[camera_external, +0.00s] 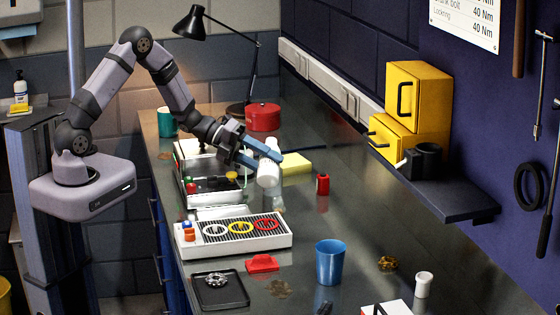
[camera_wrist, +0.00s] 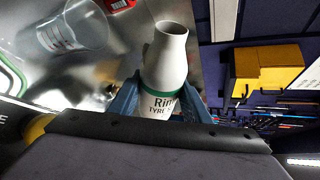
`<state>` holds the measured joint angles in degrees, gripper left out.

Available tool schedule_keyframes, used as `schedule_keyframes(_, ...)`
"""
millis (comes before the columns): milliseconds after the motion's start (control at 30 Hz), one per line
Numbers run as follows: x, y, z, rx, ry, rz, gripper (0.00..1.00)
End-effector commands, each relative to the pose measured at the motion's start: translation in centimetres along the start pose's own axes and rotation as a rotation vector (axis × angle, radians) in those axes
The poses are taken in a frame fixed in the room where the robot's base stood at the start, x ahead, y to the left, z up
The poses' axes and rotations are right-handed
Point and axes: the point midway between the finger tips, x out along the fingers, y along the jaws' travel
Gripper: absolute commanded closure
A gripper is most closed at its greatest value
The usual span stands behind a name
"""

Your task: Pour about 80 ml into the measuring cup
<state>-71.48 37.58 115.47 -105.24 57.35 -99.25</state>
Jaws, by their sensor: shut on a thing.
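My gripper (camera_external: 268,163) is shut on a white bottle (camera_external: 268,178), holding it above the bench. In the wrist view the bottle (camera_wrist: 165,62) has an open mouth, a green band and partly readable dark lettering, with blue fingers on both sides. In the outside view it leans slightly, narrow end up. The measuring cup (camera_wrist: 75,28) is clear with red markings, to the upper left of the bottle in the wrist view. In the outside view a faint clear shape (camera_external: 277,203), likely this cup, stands just below the bottle. I see no stream, and cannot tell the cup's liquid level.
A white device with coloured rings (camera_external: 240,236) and a control box (camera_external: 212,190) stand near the arm. A red can (camera_external: 322,184), yellow sponge (camera_external: 294,163), red pot (camera_external: 263,117) and blue cup (camera_external: 329,262) are around. The bench's right middle is clear.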

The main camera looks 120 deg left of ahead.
Motion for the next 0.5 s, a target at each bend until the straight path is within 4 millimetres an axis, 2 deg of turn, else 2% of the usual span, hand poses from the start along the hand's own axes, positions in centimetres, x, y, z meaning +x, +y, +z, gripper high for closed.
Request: schedule_keyframes(500, -0.12, -0.24, 0.08, -0.13, 0.037, -0.055, 0.84)
